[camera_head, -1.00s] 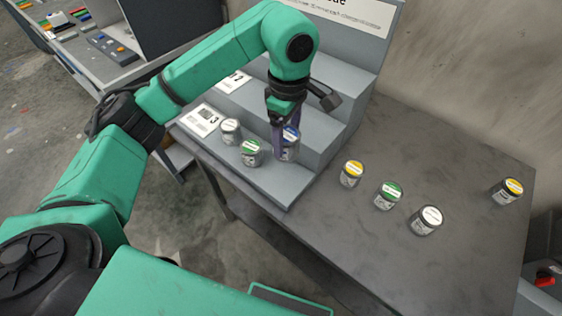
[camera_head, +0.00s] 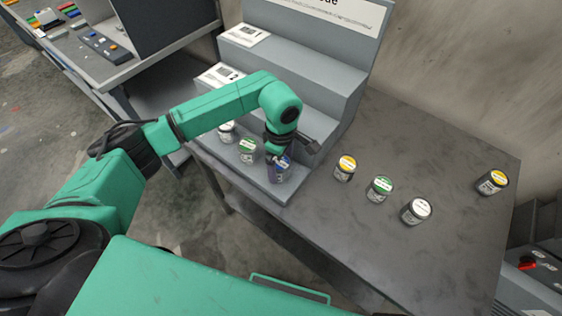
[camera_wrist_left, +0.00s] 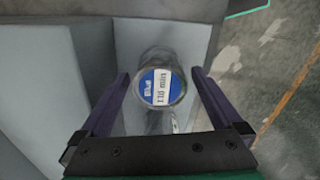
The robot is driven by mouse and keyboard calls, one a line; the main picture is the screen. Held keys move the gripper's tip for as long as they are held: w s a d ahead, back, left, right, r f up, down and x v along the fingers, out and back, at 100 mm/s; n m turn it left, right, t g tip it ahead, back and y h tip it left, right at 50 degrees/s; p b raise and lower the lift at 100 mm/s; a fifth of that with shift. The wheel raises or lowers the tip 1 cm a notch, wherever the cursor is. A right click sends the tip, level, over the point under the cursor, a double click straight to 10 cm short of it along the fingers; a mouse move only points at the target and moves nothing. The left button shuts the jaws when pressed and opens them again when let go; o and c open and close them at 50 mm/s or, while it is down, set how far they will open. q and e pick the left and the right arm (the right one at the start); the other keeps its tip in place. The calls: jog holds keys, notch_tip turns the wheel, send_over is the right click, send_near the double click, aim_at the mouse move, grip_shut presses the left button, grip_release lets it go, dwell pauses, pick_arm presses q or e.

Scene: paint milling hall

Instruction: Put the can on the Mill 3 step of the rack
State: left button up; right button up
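The can with the blue lid (camera_head: 279,172) stands on the lowest step (camera_head: 262,186) of the grey rack, near its right front end. The wrist view shows its blue lid (camera_wrist_left: 161,86), reading "Blue" and "110 min". My left gripper (camera_head: 279,160) is over this can, with a finger on each side. In the wrist view the fingers (camera_wrist_left: 161,75) are apart, with gaps between them and the lid. My forearm hides the lowest step's label. My right gripper is not in view.
A green-lidded can (camera_head: 247,151) and a white-lidded can (camera_head: 227,131) stand to the left on the same step. On the table (camera_head: 420,165) stand yellow (camera_head: 345,168), green (camera_head: 379,189) and white (camera_head: 416,211) cans, with another yellow can (camera_head: 492,182) far right. The upper steps look empty.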

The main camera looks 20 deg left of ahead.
aim_at(281, 162)
pick_arm(q)
jog(key=shift+r+p, duration=0.25)
jog(key=shift+p, duration=0.05)
notch_tip(281, 162, up, 12)
jog(key=b, duration=0.4)
jog(key=shift+b, duration=0.4)
jog(key=shift+f, duration=0.1)
